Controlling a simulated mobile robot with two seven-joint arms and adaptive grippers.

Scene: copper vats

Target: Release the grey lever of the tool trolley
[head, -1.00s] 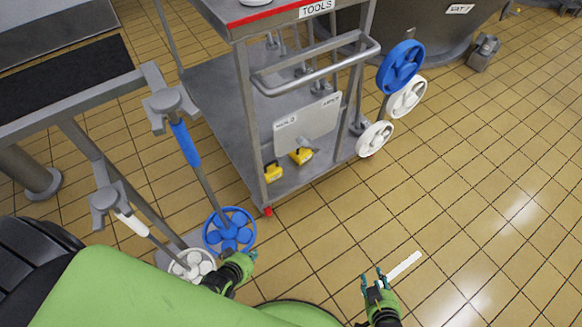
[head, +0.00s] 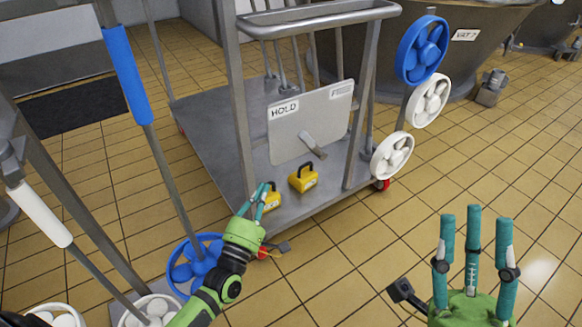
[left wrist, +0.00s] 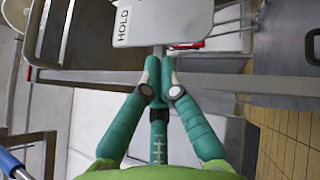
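The grey lever (head: 313,146) sits on a light grey plate (head: 290,135) at the near end of the tool trolley (head: 215,140). It slants down to the right. The plate's left label reads HOLD; the right label is too small to read. My left gripper (head: 266,190) is below and left of the lever, apart from it, its fingertips by a yellow block. In the left wrist view its fingertips (left wrist: 160,65) are together, just below the plate (left wrist: 165,22), with nothing seen between them. My right gripper (head: 474,225) is open and empty over the floor at right.
Two yellow handled blocks (head: 303,178) sit on the trolley's lower shelf. Blue (head: 422,50) and white (head: 392,155) handwheels stand beside the trolley. A blue-gripped rod (head: 128,75) and blue wheel (head: 195,263) are at left.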

